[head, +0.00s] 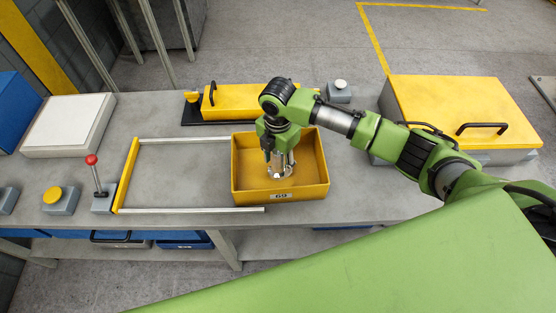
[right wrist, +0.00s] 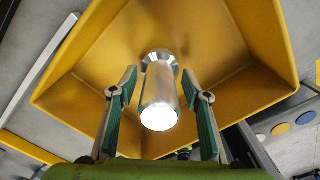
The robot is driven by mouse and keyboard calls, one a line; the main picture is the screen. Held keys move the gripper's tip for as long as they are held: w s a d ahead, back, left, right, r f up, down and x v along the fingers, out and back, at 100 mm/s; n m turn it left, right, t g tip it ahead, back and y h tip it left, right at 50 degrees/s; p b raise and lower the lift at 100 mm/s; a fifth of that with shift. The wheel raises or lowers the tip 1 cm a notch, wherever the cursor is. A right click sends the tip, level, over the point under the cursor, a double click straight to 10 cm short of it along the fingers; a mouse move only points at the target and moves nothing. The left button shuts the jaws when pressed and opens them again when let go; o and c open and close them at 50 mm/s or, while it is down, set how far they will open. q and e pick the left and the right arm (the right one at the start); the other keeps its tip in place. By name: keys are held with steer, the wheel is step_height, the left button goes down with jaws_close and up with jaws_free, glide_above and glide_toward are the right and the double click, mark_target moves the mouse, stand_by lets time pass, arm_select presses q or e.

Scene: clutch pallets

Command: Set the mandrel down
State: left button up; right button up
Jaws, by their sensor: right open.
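The mandrel (right wrist: 159,98) is a shiny silver cylinder with a wider collar at its far end. It stands upright on the floor of the yellow bin (head: 254,194), which has a label reading 69 on its front wall. My right gripper (head: 281,168) points down into the bin. In the right wrist view its two green-padded fingers are spread on either side of the mandrel, with a gap on both sides. In the head view the gripper hides most of the mandrel. My left gripper is not in view.
Left of the bin is a rail frame with a yellow end bar (head: 126,175), beside a red-knobbed lever (head: 95,175). A long yellow box (head: 240,100) lies behind the bin. A yellow-lidded case (head: 455,105) is at right, near my arm. The table inside the frame is clear.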

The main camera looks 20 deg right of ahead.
step_height(320, 180, up, 12)
steer(key=shift+r+b, duration=0.15)
steer(key=shift+b, duration=1.05)
